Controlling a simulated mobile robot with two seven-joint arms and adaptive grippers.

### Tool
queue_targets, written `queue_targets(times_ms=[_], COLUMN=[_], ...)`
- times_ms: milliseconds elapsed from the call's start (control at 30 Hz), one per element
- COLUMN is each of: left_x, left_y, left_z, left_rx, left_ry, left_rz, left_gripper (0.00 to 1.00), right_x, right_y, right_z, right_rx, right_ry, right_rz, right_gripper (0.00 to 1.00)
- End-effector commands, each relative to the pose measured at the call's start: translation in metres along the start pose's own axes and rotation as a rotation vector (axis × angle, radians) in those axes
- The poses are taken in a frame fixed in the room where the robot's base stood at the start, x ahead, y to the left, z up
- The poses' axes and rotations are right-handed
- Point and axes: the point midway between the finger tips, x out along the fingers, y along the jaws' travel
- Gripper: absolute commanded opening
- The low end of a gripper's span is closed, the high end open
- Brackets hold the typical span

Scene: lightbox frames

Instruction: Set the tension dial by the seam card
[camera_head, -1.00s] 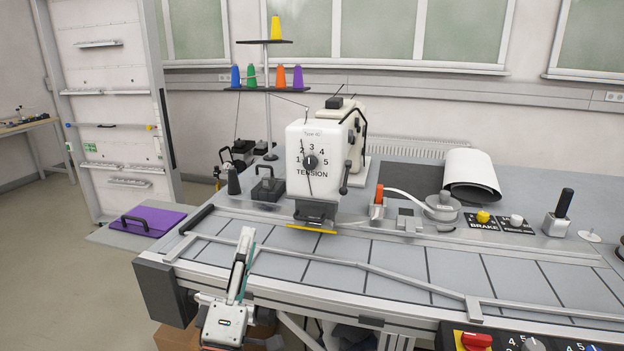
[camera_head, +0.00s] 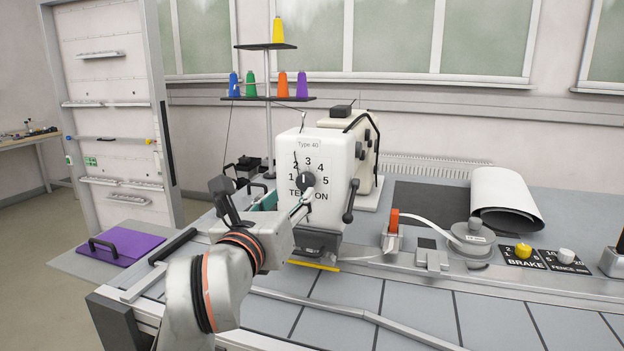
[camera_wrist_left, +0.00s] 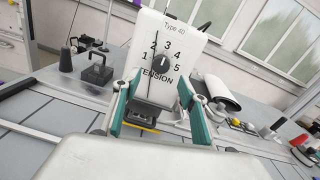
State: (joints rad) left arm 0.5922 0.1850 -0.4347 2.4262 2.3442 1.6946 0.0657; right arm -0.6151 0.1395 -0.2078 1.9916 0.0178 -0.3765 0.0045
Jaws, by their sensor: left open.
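The tension dial (camera_head: 308,180) is a dark round knob on the white front of the sewing machine (camera_head: 335,165), ringed by numbers 1 to 5 above the word TENSION. In the left wrist view the dial (camera_wrist_left: 162,62) has a light mark pointing roughly up, near the 3. My left gripper (camera_head: 286,206) is in front of the machine, just below the dial, hiding part of the lettering. In the wrist view its teal fingers (camera_wrist_left: 159,100) are spread wide and empty, with the dial above and between them. I cannot make out a seam card. My right gripper is out of view.
A black lever (camera_head: 350,202) sticks out at the machine's right side. A thread stand (camera_head: 268,98) with coloured cones is behind. A tape reel (camera_head: 472,240) and brake panel (camera_head: 522,256) are to the right.

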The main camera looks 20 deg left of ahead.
Motion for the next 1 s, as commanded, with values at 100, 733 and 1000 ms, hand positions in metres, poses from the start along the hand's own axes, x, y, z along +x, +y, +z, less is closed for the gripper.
queue_targets(times_ms=[100,733,1000], left_x=[0.002,0.076,0.078], left_y=[-0.002,-0.002,-0.002], left_z=[-0.001,-0.001,-0.001], left_rx=[-0.004,-0.005,-0.005], left_ry=[0.005,0.006,0.005], left_rz=[-0.007,-0.006,-0.006], left_gripper=[0.43,0.43,0.43], right_x=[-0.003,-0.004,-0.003], right_y=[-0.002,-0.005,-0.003], right_z=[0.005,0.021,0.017], right_rx=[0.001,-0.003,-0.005], right_ry=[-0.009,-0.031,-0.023], right_rz=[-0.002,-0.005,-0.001], right_gripper=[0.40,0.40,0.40])
